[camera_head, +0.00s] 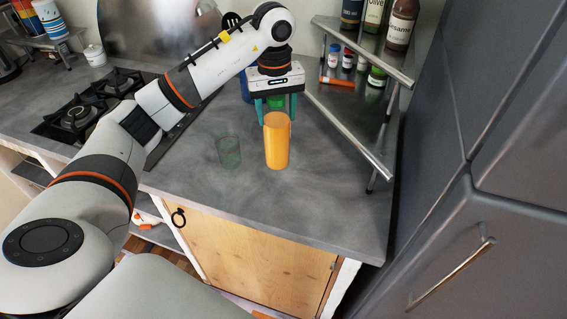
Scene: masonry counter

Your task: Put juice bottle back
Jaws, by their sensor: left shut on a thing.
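The juice bottle (277,143) looks like a plain orange cylinder and is upright at the counter's middle. My left gripper (276,113) comes down from above and behind it. Its teal fingers are at the two sides of the bottle's top, shut on it. Whether the base touches the counter is hard to tell. My right gripper is not in view.
A green see-through glass (229,152) stands just left of the bottle. A green item (276,101) and a blue one (246,88) show partly behind the gripper. A metal corner shelf (345,125) with bottles and jars stands right. The counter's front right (320,205) is clear.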

